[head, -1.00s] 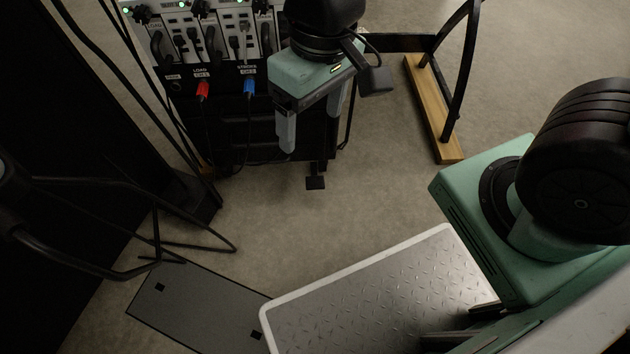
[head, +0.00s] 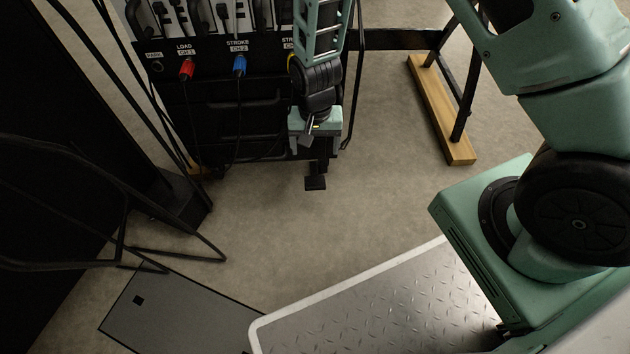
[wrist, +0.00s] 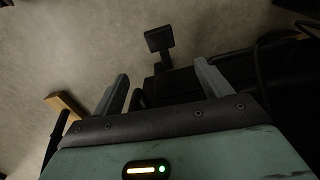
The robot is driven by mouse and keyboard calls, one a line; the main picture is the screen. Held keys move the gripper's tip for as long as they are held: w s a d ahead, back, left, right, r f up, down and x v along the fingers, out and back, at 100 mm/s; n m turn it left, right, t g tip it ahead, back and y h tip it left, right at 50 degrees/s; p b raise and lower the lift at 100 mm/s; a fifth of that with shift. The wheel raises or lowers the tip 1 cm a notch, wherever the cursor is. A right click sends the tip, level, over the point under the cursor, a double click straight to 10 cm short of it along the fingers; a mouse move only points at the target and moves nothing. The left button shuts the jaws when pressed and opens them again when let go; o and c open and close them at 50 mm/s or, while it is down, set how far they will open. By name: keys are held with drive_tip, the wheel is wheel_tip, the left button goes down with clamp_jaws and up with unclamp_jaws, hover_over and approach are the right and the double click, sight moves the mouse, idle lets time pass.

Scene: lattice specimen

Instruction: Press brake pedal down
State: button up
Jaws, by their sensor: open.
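The brake pedal (head: 315,183) is a small black pad on a short arm, low at the front of the black equipment cart, just above the floor. It also shows in the wrist view (wrist: 159,39), beyond the fingertips. My gripper (head: 315,145) is above the pedal in the head view, close to the cart's front. In the wrist view its two grey fingers (wrist: 160,78) are apart with nothing between them, and the pedal pad lies ahead of the gap. The fingers do not appear to touch the pedal.
The black cart (head: 225,110) carries red and blue cable plugs (head: 239,66). A wooden-footed stand (head: 442,110) is to the right. A dark frame with cables (head: 120,220) is at left. Floor in front of the pedal is clear.

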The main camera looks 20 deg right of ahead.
sight(315, 184)
wheel_tip(315, 184, down, 14)
drive_tip(key=b, duration=0.8)
drive_tip(key=shift+f, duration=0.25)
drive_tip(key=shift+c, duration=0.4)
drive_tip(key=c, duration=1.3)
drive_tip(key=shift+s+a+f+t+h+p, duration=0.1)
drive_tip(key=shift+s+f+t+h+p, duration=0.15)
drive_tip(key=shift+f+t, duration=0.25)
drive_tip(key=shift+s+a+f+t+h+p, duration=0.15)
drive_tip(key=shift+s+f+t+p, duration=0.15)
drive_tip(key=shift+t, duration=0.2)
wheel_tip(315, 184, down, 2)
drive_tip(key=shift+s+f+t+h+p, duration=0.1)
drive_tip(key=shift+f+t+h+p, duration=0.1)
drive_tip(key=shift+t, duration=0.4)
drive_tip(key=shift+s+f+t+h+p, duration=0.1)
drive_tip(key=shift+t+h+p, duration=0.1)
drive_tip(key=shift+t, duration=0.4)
drive_tip(key=shift+w+f, duration=0.1)
drive_tip(key=shift+f, duration=0.5)
